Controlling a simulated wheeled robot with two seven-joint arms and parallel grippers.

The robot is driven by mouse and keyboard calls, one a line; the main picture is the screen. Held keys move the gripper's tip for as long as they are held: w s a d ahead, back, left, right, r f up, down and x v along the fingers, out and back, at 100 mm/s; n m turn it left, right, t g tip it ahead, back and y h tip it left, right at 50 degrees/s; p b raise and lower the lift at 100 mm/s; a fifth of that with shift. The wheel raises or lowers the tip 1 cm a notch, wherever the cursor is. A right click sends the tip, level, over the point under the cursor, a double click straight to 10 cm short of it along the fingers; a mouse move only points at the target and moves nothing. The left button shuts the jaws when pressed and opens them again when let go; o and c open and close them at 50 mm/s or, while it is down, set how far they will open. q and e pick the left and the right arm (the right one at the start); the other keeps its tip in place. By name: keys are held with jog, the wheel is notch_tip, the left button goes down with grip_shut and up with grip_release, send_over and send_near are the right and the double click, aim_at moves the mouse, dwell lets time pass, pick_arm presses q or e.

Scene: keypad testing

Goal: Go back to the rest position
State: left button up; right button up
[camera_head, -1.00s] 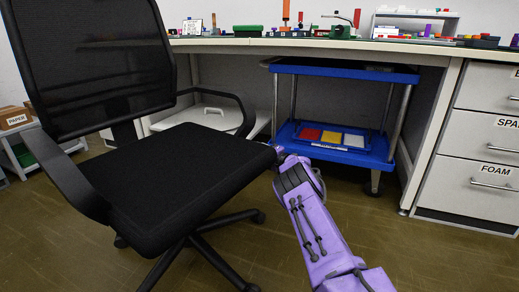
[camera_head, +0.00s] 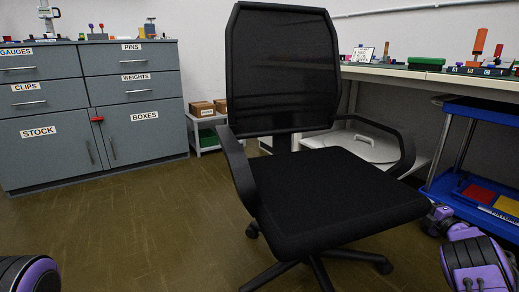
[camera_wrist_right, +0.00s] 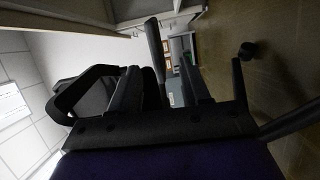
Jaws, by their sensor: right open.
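My right arm (camera_head: 472,262), purple and black, comes in at the lower right corner of the head view. Its far end (camera_head: 437,216) is small there, near the chair seat's right edge and the blue cart. In the right wrist view my right gripper (camera_wrist_right: 160,82) has its two dark fingers apart, with nothing held between them. A purple and black part of my left arm (camera_head: 28,274) shows at the lower left corner of the head view. My left gripper is outside the frames.
A black office chair (camera_head: 335,195) stands close in front, left of my right arm. A grey cabinet (camera_head: 150,95) stands at back left. The floor (camera_head: 140,225) at left is clear.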

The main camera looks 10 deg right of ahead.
jog(key=s+a+f+m+g+h+p, duration=0.5)
jog(key=s+a+f+m+p, duration=0.6)
jog(key=m, duration=0.5)
pick_arm(q)
jog(key=s+a+r+g+p, duration=0.1)
jog(key=s+a+r+p, duration=0.15)
jog(key=r, duration=0.35)
jog(key=s+a+r+g+p, duration=0.1)
jog(key=s+a+r+p, duration=0.1)
jog(key=s+r+p, duration=0.3)
jog(key=s+d+f+g+h+b, duration=0.2)
jog(key=d+b, duration=0.2)
jog(key=d, duration=0.4)
pick_arm(e)
jog(key=s+a+f+m+g+y, duration=0.25)
jog(key=s+a+m+g, duration=0.7)
jog(key=s+a, duration=2.1)
pick_arm(q)
notch_tip(320, 180, up, 39)
jog(key=w+t+y+p, duration=0.1)
jog(key=p, duration=3.8)
jog(key=shift+w+a, duration=0.3)
jog(key=shift+a, duration=0.15)
pick_arm(e)
notch_tip(320, 180, up, 38)
jog(key=d+n, duration=0.1)
jog(key=d, duration=0.1)
jog(key=shift+w+d+h, duration=0.15)
jog(key=shift+d+h, duration=0.25)
jog(key=shift+h, duration=0.05)
